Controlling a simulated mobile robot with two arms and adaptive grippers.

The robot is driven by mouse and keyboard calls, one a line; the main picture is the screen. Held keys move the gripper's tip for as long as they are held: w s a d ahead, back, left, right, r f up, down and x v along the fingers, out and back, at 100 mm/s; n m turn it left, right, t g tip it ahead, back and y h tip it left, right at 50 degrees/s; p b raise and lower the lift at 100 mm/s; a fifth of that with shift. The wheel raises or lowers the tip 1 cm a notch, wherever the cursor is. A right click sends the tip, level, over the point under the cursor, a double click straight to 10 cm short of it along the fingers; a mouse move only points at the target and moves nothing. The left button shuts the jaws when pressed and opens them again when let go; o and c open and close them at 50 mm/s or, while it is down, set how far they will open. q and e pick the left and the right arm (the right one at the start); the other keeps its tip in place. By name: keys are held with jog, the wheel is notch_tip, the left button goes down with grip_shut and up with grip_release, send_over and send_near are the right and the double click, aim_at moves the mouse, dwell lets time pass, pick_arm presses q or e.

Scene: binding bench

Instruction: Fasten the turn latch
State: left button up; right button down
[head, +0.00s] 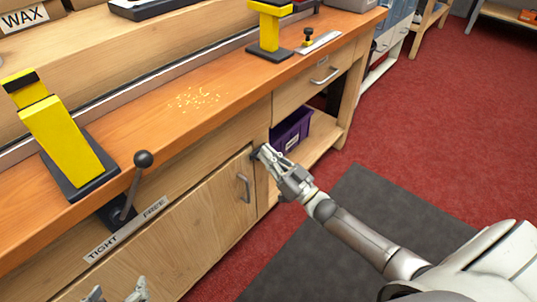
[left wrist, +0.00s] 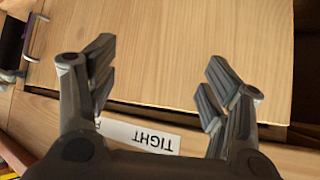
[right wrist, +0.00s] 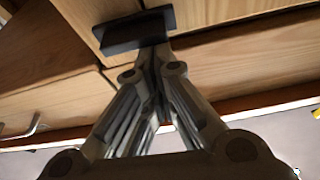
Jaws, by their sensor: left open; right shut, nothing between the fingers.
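The turn latch (right wrist: 138,32) is a dark flat bar in the right wrist view, on the wooden front near a panel seam. In the head view it is a small dark piece (head: 256,154), mostly hidden by my right gripper (head: 264,152). That gripper is shut and empty, with its fingertips (right wrist: 157,52) right at the bar's lower edge; I cannot tell whether they touch. The cabinet door (head: 205,232) with its metal handle (head: 243,188) looks closed. My left gripper (left wrist: 160,65) is open and empty before the wooden front; its tips show at the head view's bottom edge (head: 118,292).
A lever with a black ball knob (head: 143,159) stands above the TIGHT/FREE label (head: 125,229). A purple bin (head: 291,130) sits on the open shelf right of the latch. Yellow tools (head: 62,135) stand on the bench top. The floor mat (head: 330,235) is clear.

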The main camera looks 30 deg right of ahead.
dwell(0.5)
notch_tip(320, 180, up, 4)
jog(key=p, duration=0.3)
jog(key=shift+w+r+p, duration=0.1)
jog(key=shift+r+p, duration=0.05)
jog(key=shift+p, duration=0.2)
pick_arm(q)
jog(key=s+a+f+g+y, duration=0.1)
jog(key=s+a+f+g, duration=0.1)
jog(key=s+g, duration=0.4)
jog(key=s+a, duration=0.1)
jog(key=s, duration=0.4)
jog(key=shift+s+f+y, duration=0.3)
jog(key=shift+s, duration=0.05)
pick_arm(e)
jog(key=v, duration=1)
jog(key=shift+f, duration=0.2)
